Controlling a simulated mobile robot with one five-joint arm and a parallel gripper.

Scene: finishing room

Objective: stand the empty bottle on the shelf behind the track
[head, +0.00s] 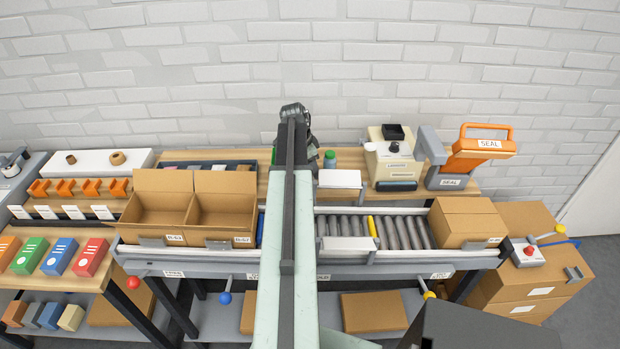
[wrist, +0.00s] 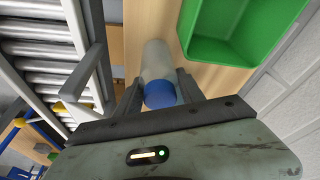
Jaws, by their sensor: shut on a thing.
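The bottle (wrist: 156,60) has a pale, whitish body and a blue cap. It shows in the wrist view between the two fingers of my gripper (wrist: 159,88), which is shut on it. The wooden shelf (wrist: 138,22) lies behind and below it; I cannot tell whether the base touches the wood. In the head view the shelf (head: 350,158) runs along the wall behind the roller track (head: 400,232). My arm covers its middle there and hides the held bottle and my fingertips.
A green bin (wrist: 232,35) is close to the bottle's right in the wrist view. On the shelf, a green-capped item (head: 330,159) is right of my arm, then a cream machine (head: 392,158) and an orange sealer (head: 478,155). Open cartons (head: 190,205) sit on the track's left.

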